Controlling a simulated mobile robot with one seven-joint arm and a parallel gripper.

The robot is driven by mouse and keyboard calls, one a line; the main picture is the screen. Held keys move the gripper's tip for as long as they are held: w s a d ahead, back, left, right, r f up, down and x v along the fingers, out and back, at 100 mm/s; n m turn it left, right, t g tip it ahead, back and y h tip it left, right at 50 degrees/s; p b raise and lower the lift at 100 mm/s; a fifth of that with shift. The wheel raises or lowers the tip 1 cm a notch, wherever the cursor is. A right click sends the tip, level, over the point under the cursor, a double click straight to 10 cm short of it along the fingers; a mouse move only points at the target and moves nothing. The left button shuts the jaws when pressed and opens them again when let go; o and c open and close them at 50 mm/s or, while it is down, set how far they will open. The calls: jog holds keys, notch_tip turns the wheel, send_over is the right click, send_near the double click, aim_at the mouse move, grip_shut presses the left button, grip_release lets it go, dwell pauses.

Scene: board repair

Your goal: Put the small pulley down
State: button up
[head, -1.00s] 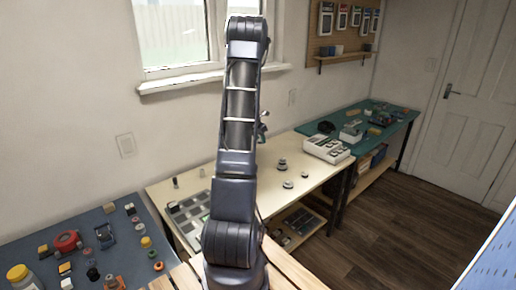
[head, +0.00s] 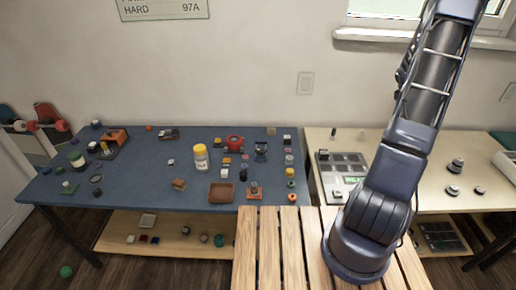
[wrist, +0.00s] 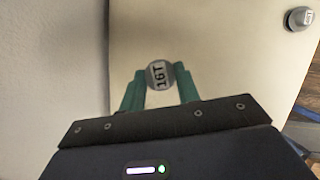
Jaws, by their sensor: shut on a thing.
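The small pulley (wrist: 156,76) is a round grey disc with "16T" on its face, in the middle of the wrist view. My gripper (wrist: 160,70) has green fingers shut on it, one on each side. A pale cream surface lies behind the pulley, with a pale grey area along the left. How far the pulley is from that surface I cannot tell. In the head view my arm rises at the right and its gripper end is out of the picture.
The cream table (head: 425,194) holds a grey compartment tray (head: 343,158) and several small round parts, one a dark stack (head: 455,166). A round grey part (wrist: 299,18) shows top right in the wrist view. The blue table (head: 130,192) at left is crowded.

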jog(key=w+a+f+n, duration=0.1)
jog(key=w+a, duration=0.3)
jog(key=a, duration=0.7)
jog(key=w+a+f+n+t+y, duration=0.15)
jog(key=w+a, duration=0.35)
jog(key=a, duration=0.7)
jog(key=w+a+f+n+h, duration=0.15)
jog(key=w+a, duration=0.25)
jog(key=a, duration=0.7)
jog(key=s+a+n+t+y, duration=0.15)
jog(key=a+n, duration=0.25)
jog(key=a, duration=2.5)
notch_tip(320, 180, up, 5)
jog(key=n+y, duration=0.3)
jog(key=n, duration=0.3)
send_over(187, 148)
jog(key=s, duration=0.1)
jog(key=f, duration=1.9)
jog(key=shift+s+a+f, duration=0.15)
jog(key=shift+s, duration=0.05)
jog(key=shift+f, duration=0.15)
